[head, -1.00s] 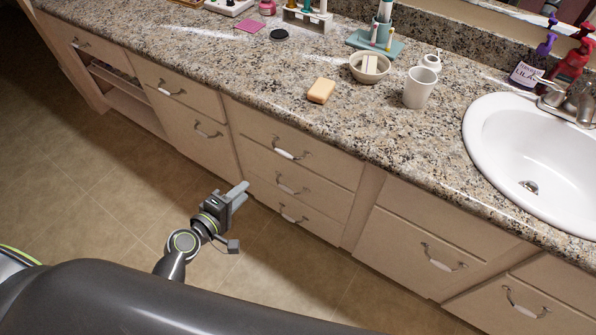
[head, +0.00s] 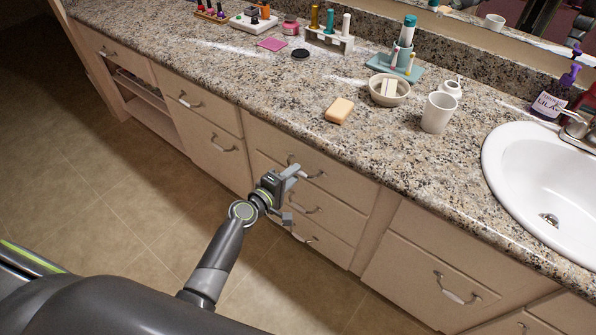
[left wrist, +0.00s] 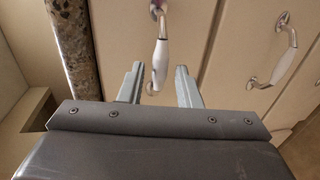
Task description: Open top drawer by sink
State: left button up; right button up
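The top drawer (head: 262,133) left of the sink is closed, its front flush with the cabinet. Its white-and-metal handle shows just beyond my left gripper (head: 294,173) in the head view. In the left wrist view that handle (left wrist: 160,63) lies between the two fingers of my left gripper (left wrist: 158,84), which are spread apart, with gaps on both sides of it. Whether the fingertips reach around the handle is hard to tell. My right gripper is not in view.
Two more drawers with handles sit below, one handle showing in the head view (head: 305,208). The granite counter (head: 300,95) overhangs above, holding soap (head: 339,110), a bowl (head: 377,97) and a white cup (head: 438,112). The sink (head: 535,175) is at right. The floor (head: 110,190) is clear.

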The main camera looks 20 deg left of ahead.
pick_arm(q)
jog(key=shift+x, duration=1.6)
grip_shut()
